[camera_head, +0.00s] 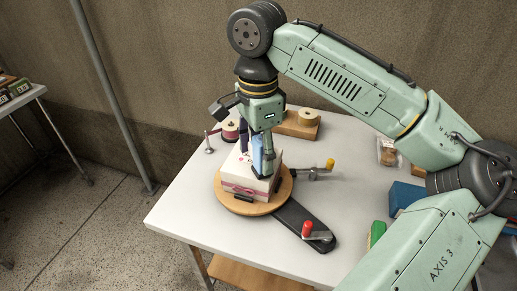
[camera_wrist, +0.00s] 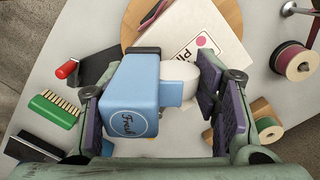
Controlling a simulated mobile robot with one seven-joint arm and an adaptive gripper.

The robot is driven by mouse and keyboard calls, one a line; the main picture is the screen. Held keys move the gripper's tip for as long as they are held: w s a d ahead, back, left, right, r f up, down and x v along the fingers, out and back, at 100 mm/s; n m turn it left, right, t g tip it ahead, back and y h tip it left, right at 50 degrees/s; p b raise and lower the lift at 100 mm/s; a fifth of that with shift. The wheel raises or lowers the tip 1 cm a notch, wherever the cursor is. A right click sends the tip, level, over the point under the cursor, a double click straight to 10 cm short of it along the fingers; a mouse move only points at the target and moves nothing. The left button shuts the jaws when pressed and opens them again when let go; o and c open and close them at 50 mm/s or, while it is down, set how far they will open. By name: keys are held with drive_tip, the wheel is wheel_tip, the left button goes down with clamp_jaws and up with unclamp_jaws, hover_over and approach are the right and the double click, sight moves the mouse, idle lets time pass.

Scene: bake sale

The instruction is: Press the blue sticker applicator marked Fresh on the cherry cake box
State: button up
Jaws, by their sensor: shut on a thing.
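My gripper (camera_wrist: 160,98) is shut on the blue applicator (camera_wrist: 128,92), whose round label reads "Fresh". The applicator, with its pale round part, lies between the dark finger pads. A white cake box (camera_wrist: 190,36) shows beyond it, with a partly hidden word and a reddish dot on top. In the head view the box (camera_head: 238,182) has a pink band and sits on a round wooden turntable (camera_head: 225,202). My gripper (camera_head: 263,172) holds the applicator (camera_head: 257,153) upright over the box's right part. Whether they touch is unclear; the word's end is hidden.
A black arm with a red knob (camera_head: 307,227) extends from the turntable. A yellow-knobbed crank (camera_head: 330,163), ribbon spool (camera_head: 231,131) and wooden block (camera_head: 298,125) stand nearby. A green brush (camera_wrist: 55,108) and blue box (camera_head: 403,196) lie rightward on the table. The front-left tabletop is clear.

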sight(258, 135)
drive_tip(key=shift+f, duration=0.45)
idle(1.6)
wheel_tip(258, 135, up, 5)
drive_tip(key=p, duration=0.5)
drive_tip(key=shift+r, duration=0.15)
drive_tip(key=shift+r+p, duration=0.35)
drive_tip(key=shift+r, duration=0.6)
